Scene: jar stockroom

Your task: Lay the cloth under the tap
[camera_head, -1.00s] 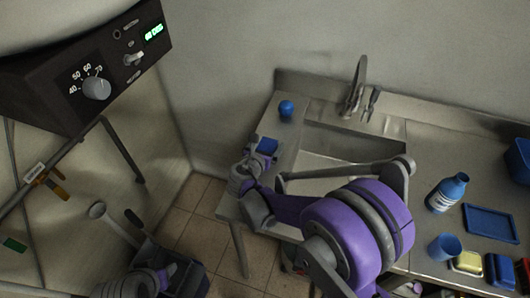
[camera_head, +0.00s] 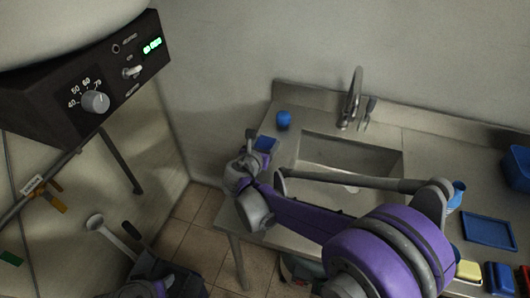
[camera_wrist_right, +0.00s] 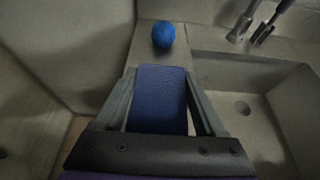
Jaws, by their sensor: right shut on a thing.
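The cloth is a dark blue piece with a woven look. It shows between the fingers of my right gripper in the right wrist view (camera_wrist_right: 160,97) and beyond the gripper in the head view (camera_head: 265,143). My right gripper (camera_head: 252,152) is shut on it, over the counter left of the sink. The grey tap (camera_head: 354,92) stands behind the sink basin (camera_head: 345,155), to the right of the gripper; its lower part shows in the wrist view (camera_wrist_right: 243,25).
A round blue object (camera_head: 283,119) stands on the counter behind the cloth. A blue tray (camera_head: 489,230), a yellow sponge (camera_head: 469,271) and a blue bin (camera_head: 518,164) are on the right. A dark control box (camera_head: 95,80) hangs at the left. My right arm crosses the counter front.

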